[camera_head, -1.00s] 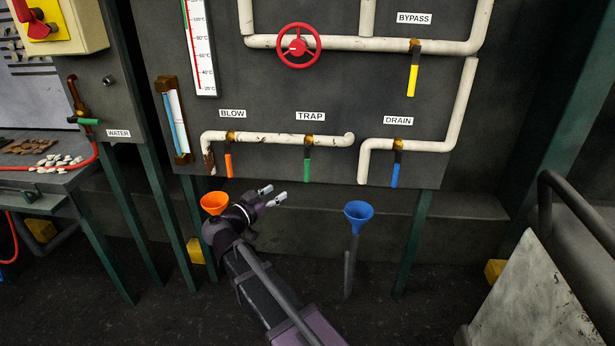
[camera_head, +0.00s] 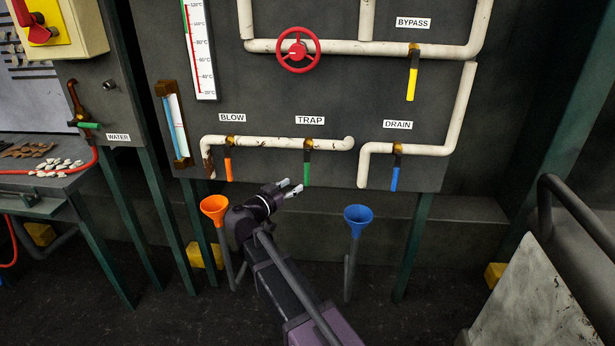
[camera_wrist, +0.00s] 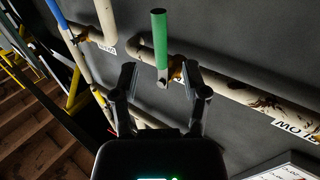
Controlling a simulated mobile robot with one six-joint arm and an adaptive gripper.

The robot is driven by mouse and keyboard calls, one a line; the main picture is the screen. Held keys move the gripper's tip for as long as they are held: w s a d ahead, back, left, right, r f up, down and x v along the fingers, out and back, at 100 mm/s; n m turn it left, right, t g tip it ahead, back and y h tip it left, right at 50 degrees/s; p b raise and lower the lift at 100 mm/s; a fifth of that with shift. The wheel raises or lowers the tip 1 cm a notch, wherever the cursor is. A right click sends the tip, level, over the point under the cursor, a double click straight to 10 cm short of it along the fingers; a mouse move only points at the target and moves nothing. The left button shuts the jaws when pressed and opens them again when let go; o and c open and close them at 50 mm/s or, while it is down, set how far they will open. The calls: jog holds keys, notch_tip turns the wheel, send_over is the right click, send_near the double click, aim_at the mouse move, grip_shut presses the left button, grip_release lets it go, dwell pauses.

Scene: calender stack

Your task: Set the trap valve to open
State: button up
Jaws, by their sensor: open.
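The trap valve has a green lever (camera_head: 307,168) that hangs straight down from a brass body (camera_head: 308,144) on a white pipe, under the TRAP label (camera_head: 310,120). My gripper (camera_head: 291,188) is open, just below and left of the lever's lower end in the head view. In the wrist view, the green lever (camera_wrist: 160,42) stands between the lines of the two open fingers (camera_wrist: 160,82), with its grip end beyond the fingertips. I cannot tell whether the fingers touch it; they are not closed on it.
The orange BLOW lever (camera_head: 228,168) hangs left and the blue DRAIN lever (camera_head: 396,178) hangs right. An orange funnel (camera_head: 214,206) and a blue funnel (camera_head: 358,215) stand below. A red handwheel (camera_head: 297,48) and yellow BYPASS lever (camera_head: 412,84) are above.

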aim_at(305, 177)
jog(key=shift+x, duration=3.5)
grip_shut()
